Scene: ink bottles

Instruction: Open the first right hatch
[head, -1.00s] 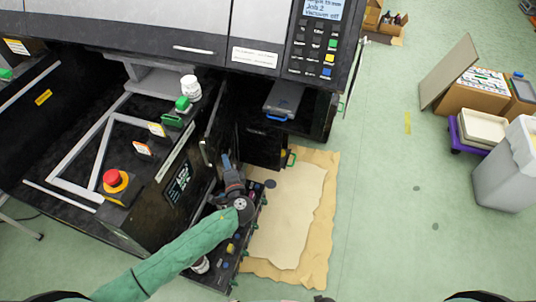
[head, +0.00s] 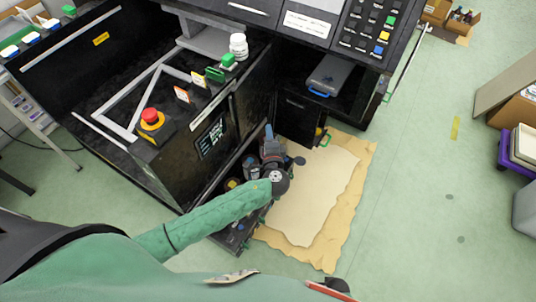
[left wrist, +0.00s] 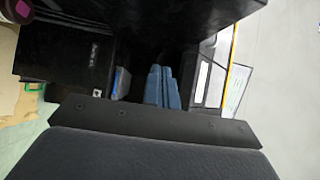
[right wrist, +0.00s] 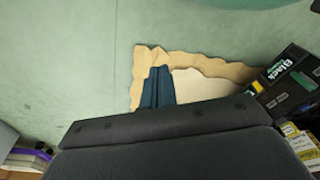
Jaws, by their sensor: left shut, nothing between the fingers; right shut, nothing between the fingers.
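The black printer has an open bay at its lower right in the head view. A dark hatch panel (head: 300,115) with a green handle (head: 325,139) stands in this bay. A thin door (head: 408,62), seen nearly edge-on, stands out at the bay's right side. I cannot tell which is the first right hatch. My left gripper (head: 268,130) is shut and empty, left of the dark panel. In the left wrist view its blue fingers (left wrist: 163,70) point into a dark gap. My right gripper (right wrist: 158,70) is shut and empty above the floor in the right wrist view.
An open lower drawer (head: 238,240) with bottles lies under my left arm. A grey tray (head: 330,75) with a blue handle sticks out above the panel. Brown paper (head: 345,180) covers the floor in front. Boxes stand at the right; the green floor between is clear.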

